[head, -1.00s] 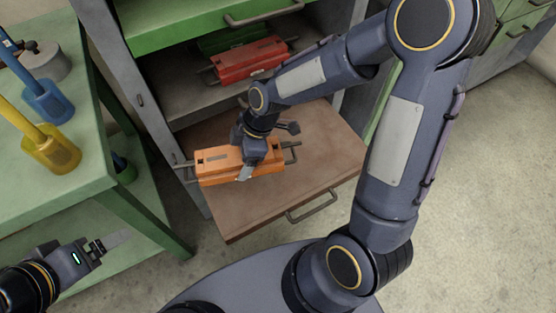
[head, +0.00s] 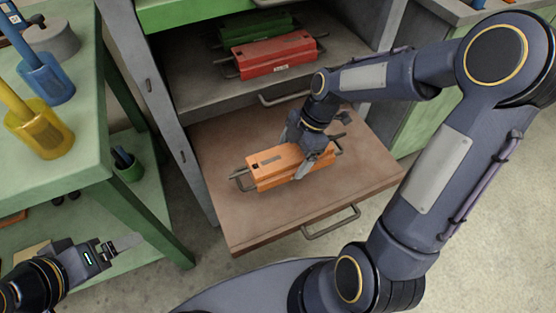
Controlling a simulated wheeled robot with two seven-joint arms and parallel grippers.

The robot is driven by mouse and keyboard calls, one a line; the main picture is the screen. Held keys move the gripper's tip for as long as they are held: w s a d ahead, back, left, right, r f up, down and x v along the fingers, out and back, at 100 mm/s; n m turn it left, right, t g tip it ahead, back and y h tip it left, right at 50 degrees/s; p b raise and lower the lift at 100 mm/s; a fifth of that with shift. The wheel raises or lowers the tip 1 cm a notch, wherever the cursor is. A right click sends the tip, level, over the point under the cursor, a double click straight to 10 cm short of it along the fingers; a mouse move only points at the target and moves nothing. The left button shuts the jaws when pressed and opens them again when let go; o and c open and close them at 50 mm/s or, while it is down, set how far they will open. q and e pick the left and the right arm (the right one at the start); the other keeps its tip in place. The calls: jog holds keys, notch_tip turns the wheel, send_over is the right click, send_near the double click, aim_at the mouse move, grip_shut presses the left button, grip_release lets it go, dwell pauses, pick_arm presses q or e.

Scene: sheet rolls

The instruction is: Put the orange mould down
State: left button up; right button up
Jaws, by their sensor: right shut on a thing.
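The orange mould (head: 272,167) is a block with a metal handle at each end. It is over the brown pull-out shelf (head: 238,220) of the cabinet, close to its surface; I cannot tell whether it touches. My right gripper (head: 305,165) comes down from above and is shut on the mould near its right end, hiding part of it. My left gripper (head: 122,245) is at the lower left, away from the mould and empty. Its fingers look close together, and I cannot tell whether they are open.
A red mould (head: 273,56) and a green mould (head: 250,28) lie on the grey shelf above. The pull-out shelf has a front handle (head: 331,221). A green table (head: 60,170) at left holds a blue pot (head: 46,80) and a yellow pot (head: 38,133). The pull-out shelf has bare room around the mould.

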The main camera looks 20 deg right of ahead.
jog(key=d+f+b, duration=0.1)
jog(key=d+f, duration=0.1)
jog(key=w+d+f+b, duration=0.1)
jog(key=d+f, duration=0.1)
jog(key=f, duration=0.1)
jog(key=shift+w+d, duration=0.15)
jog(key=shift+d, duration=0.1)
jog(key=shift+w+d+f+b, duration=0.15)
jog(key=shift+f+b, duration=0.15)
jog(key=shift+f, duration=0.4)
jog(key=shift+s+d+f+b, duration=0.1)
jog(key=shift+d+f+b, duration=0.15)
jog(key=shift+f, duration=0.4)
jog(key=shift+w+d+f+b, duration=0.1)
jog(key=shift+f+b, duration=0.25)
jog(key=shift+f, duration=0.35)
jog(key=shift+f, duration=0.1)
jog(key=o, duration=1.9)
jog(key=shift+f, duration=0.1)
